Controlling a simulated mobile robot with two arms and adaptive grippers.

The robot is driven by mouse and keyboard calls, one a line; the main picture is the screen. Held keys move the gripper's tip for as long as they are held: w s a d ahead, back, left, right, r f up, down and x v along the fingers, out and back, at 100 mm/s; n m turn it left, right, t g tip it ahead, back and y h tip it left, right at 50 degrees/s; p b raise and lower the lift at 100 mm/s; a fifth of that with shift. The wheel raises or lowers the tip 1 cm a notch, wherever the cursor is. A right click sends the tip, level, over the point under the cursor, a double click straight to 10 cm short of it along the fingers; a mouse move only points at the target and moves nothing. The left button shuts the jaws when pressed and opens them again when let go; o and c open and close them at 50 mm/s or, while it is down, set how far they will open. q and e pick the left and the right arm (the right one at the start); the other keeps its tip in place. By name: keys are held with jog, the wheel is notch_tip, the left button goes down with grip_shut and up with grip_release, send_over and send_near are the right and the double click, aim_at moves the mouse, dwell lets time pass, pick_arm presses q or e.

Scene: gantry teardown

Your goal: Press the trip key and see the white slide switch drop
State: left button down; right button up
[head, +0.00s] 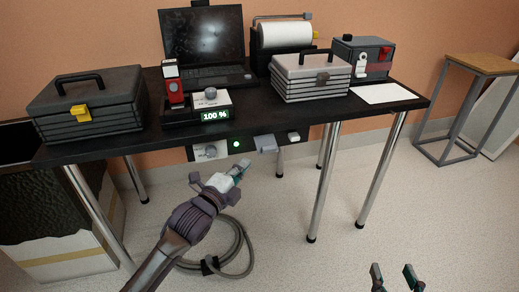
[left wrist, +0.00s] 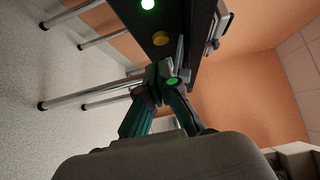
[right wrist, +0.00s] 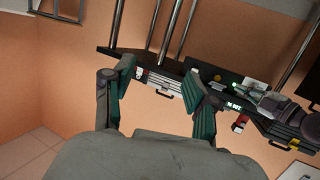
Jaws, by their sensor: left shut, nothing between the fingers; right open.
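A dark control panel (head: 222,153) hangs under the desk's front edge. It carries a grey plate-like key (head: 265,143) and a small white block (head: 294,137), which looks like the slide switch; I cannot tell its position. The grey key also shows edge-on in the left wrist view (left wrist: 180,53), near a yellow button (left wrist: 160,39). My left gripper (head: 242,168) is shut and empty, just below and left of the key; I cannot tell whether it touches. My right gripper (head: 393,270) is open and empty, low in front of the desk, well away from the panel.
The panel also has a lit green lamp (head: 237,146) and a knob (head: 207,151). The black desk (head: 250,121) holds toolboxes, a laptop (head: 203,45) and a meter reading 100 % (head: 214,115). A coiled hose (head: 236,270) lies on the floor.

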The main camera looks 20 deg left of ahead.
aim_at(259, 149)
pick_arm(q)
jog(key=w, duration=0.2)
jog(key=w+d+b, duration=0.1)
jog(key=w, duration=0.2)
jog(key=w+b, duration=0.1)
jog(key=w, duration=0.1)
jog(key=shift+w+d+f, duration=0.1)
jog(key=shift+w+d, duration=0.15)
jog(key=shift+w, duration=0.15)
jog(key=shift+w+d, duration=0.1)
jog(key=shift+w, duration=0.35)
pick_arm(e)
notch_tip(259, 149, up, 10)
jog(key=a+t+y, duration=0.1)
jog(key=t+y, duration=0.1)
jog(key=t, duration=0.4)
jog(key=shift+a, duration=0.25)
